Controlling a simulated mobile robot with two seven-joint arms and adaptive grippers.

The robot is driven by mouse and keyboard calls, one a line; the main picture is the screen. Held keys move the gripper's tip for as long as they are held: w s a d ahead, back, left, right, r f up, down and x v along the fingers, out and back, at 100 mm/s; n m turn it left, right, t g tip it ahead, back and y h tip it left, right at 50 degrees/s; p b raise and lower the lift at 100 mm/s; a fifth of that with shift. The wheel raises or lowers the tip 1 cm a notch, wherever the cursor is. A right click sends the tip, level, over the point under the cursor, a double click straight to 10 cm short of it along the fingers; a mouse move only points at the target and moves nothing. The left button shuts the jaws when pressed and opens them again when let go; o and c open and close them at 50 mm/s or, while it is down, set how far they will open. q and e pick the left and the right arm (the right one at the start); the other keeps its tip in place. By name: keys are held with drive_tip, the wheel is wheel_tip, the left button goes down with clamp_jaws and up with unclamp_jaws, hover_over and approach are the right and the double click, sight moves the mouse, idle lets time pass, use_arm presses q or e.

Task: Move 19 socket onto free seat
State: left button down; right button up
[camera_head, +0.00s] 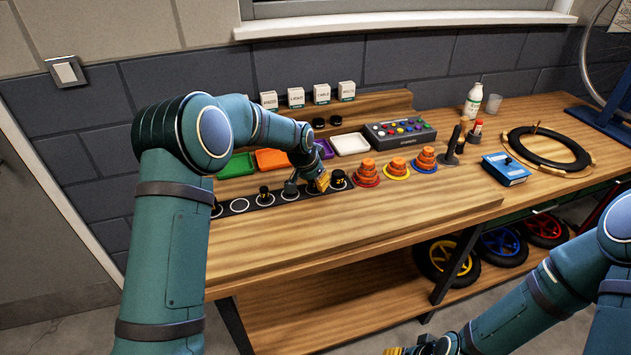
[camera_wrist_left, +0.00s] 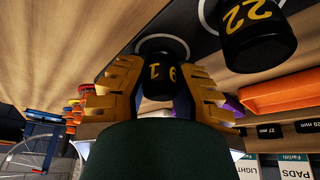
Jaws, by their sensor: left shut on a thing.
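The 19 socket (camera_wrist_left: 155,75) is a black cylinder with yellow digits. In the left wrist view it is between the two yellow fingers of my left gripper (camera_wrist_left: 155,92), which is shut on it. A white seat ring (camera_wrist_left: 165,42) shows around or just behind it; I cannot tell whether the socket touches the strip. The 22 socket (camera_wrist_left: 260,40) stands beside it. In the head view my left gripper (camera_head: 320,183) is at the right part of the black seat strip (camera_head: 252,202). An empty white ring (camera_head: 239,205) shows on the strip. My right gripper (camera_head: 395,351) is barely in view at the bottom edge.
Green, orange (camera_head: 270,158), purple and white (camera_head: 350,144) trays lie behind the strip. Orange stacked discs (camera_head: 366,174) stand to its right. A control box (camera_head: 400,132), a blue box (camera_head: 505,169) and a black tyre ring (camera_head: 549,149) are farther right. The front bench top is clear.

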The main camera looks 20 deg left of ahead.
use_arm(q)
drive_tip(key=c, duration=0.9)
unclamp_jaws()
drive_tip(key=shift+f, duration=0.1)
drive_tip(key=shift+r, duration=0.3)
drive_tip(key=p+v, duration=0.2)
drive_tip(key=v, duration=0.9)
drive_tip(key=shift+s+r, duration=0.2)
drive_tip(key=shift+r, duration=0.2)
